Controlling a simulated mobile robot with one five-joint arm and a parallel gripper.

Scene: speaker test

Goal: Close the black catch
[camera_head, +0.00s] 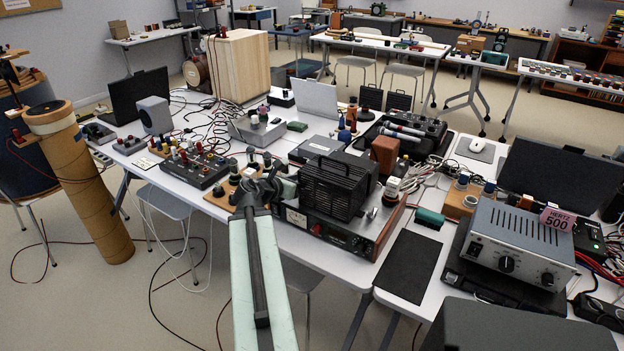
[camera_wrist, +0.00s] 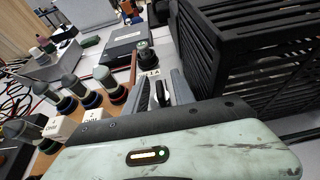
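My gripper (camera_head: 262,184) is over the white table, just left of a black slatted box (camera_head: 334,190). In the wrist view my gripper (camera_wrist: 160,82) has its two grey fingers apart. A small upright black piece (camera_wrist: 162,93) shows between the fingers. It may be the black catch, but I cannot tell for sure or see whether a finger touches it. Just beyond the fingertips is a black-topped terminal (camera_wrist: 144,56) with a "1A" label. The slatted box (camera_wrist: 250,60) fills the right side of the wrist view, close to the right finger.
Several round-topped terminals (camera_wrist: 70,84) stand on a wooden board left of my gripper. A device with a dial meter (camera_head: 345,236) is under the slatted box. A black box with knobs (camera_head: 195,170) is farther left. A black mat (camera_head: 411,264) lies bare to the right.

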